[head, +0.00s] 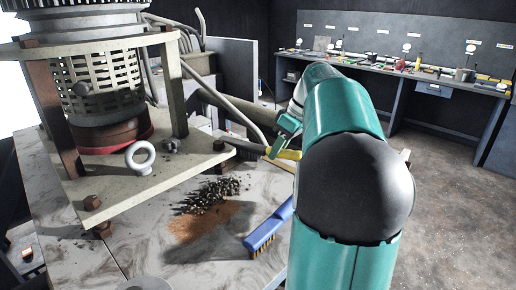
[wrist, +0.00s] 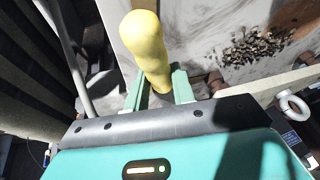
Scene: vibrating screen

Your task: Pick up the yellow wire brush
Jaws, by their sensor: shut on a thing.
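The yellow wire brush (wrist: 145,40) shows in the wrist view as a thick yellow handle; its bristles cannot be made out. My gripper (wrist: 160,85) is shut on the handle, with one green finger on each side. In the head view, the yellow brush (head: 285,154) is a short yellow strip by my gripper (head: 284,140), left of my green arm. My arm hides part of that area, and whether the brush touches the surface below cannot be told.
A blue brush (head: 266,234) lies on the grey machine deck (head: 150,255), partly behind my arm. Dark gravel (head: 208,193) and brown dust lie nearby. A motor on a plate with a ring bolt (head: 140,158) stands left. A tool bench (head: 400,70) stands far back; the right floor is clear.

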